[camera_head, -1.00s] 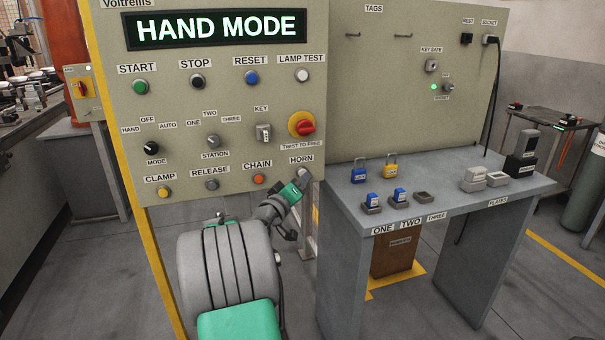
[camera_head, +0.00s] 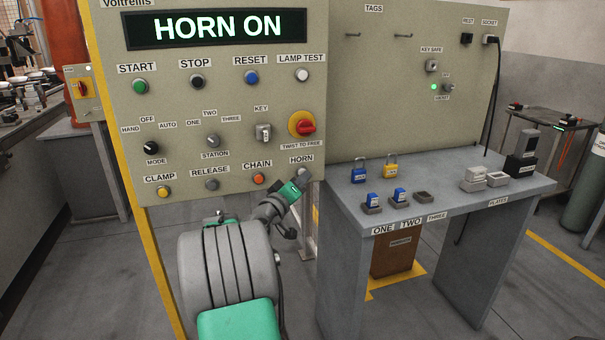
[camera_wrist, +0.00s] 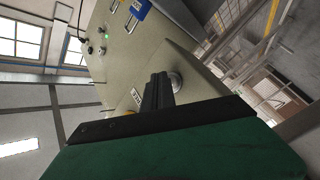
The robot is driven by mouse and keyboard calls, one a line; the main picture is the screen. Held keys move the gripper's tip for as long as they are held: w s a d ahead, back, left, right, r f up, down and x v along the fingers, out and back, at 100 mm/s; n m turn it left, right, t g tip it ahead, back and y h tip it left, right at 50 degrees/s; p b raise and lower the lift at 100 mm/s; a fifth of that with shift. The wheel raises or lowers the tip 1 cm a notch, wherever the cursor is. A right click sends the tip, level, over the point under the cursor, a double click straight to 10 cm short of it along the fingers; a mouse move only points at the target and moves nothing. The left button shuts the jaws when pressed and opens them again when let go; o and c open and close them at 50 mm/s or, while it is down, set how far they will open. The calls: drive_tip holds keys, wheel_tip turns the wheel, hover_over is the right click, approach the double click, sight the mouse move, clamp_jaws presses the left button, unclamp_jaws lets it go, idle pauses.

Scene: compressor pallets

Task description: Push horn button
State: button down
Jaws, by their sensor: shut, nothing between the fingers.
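The horn button (camera_wrist: 176,80) shows in the wrist view as a round metal-rimmed button on the beige panel, at the tip of my gripper (camera_wrist: 160,80). My gripper is shut and empty, its fingers together and seemingly touching the button. In the head view my gripper (camera_head: 300,178) is up against the panel just below the HORN label (camera_head: 302,159), and it hides most of the button there. The display (camera_head: 216,28) at the top of the panel reads HORN ON in lit letters.
The orange CHAIN button (camera_head: 258,179) is left of the horn. The red twist-to-free knob (camera_head: 306,127) is above it. A grey table (camera_head: 450,205) with padlocks stands to the right. Open floor lies in front.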

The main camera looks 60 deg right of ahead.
drive_tip(key=shift+s+a, duration=0.6)
drive_tip(key=s+a, duration=0.4)
drive_tip(key=shift+a+b, duration=0.15)
drive_tip(key=shift+b, duration=0.25)
drive_tip(key=shift+s, duration=0.1)
idle(0.3)
